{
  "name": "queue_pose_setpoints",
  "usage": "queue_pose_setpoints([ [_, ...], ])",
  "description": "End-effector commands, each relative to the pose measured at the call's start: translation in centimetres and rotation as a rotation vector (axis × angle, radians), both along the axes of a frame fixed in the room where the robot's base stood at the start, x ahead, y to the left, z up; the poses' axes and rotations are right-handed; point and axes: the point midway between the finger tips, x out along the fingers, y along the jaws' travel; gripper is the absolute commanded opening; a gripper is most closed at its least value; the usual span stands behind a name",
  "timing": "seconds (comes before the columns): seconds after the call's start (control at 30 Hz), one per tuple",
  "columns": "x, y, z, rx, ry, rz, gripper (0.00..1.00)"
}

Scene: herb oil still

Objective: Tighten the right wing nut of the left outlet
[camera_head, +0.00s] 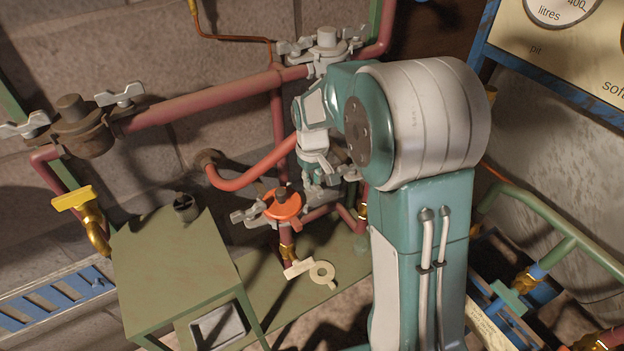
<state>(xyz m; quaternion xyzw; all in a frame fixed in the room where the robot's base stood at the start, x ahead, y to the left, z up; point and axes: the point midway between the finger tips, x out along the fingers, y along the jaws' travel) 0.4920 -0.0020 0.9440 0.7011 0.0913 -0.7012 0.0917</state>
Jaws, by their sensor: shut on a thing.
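An outlet with an orange round cap (284,204) stands low in the middle, on red pipework. Its grey left wing nut (250,217) shows clear at the cap's left side. My gripper (322,188) points down just right of the cap, shut on what appears to be the right wing nut. The fingers cover that nut almost wholly, so its angle cannot be told. My arm hides whatever stands directly behind it to the right.
A brown clamped fitting (82,125) with two wing nuts is at upper left, and a grey one (328,44) at top centre. A curved orange pipe (255,175) runs close left of my gripper. A green stand (175,265), yellow-handled valve (78,199) and cream-handled valve (312,271) are lower.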

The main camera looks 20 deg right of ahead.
Motion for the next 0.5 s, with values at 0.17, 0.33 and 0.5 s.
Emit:
queue_pose_setpoints([
  [0.17,-0.03,0.02,-0.11,0.0,0.002,-0.032,0.0],
  [0.33,-0.04,0.03,-0.13,0.0,0.002,-0.114,0.0],
  [0.5,-0.05,0.04,-0.15,0.0,0.002,-0.247,0.0],
])
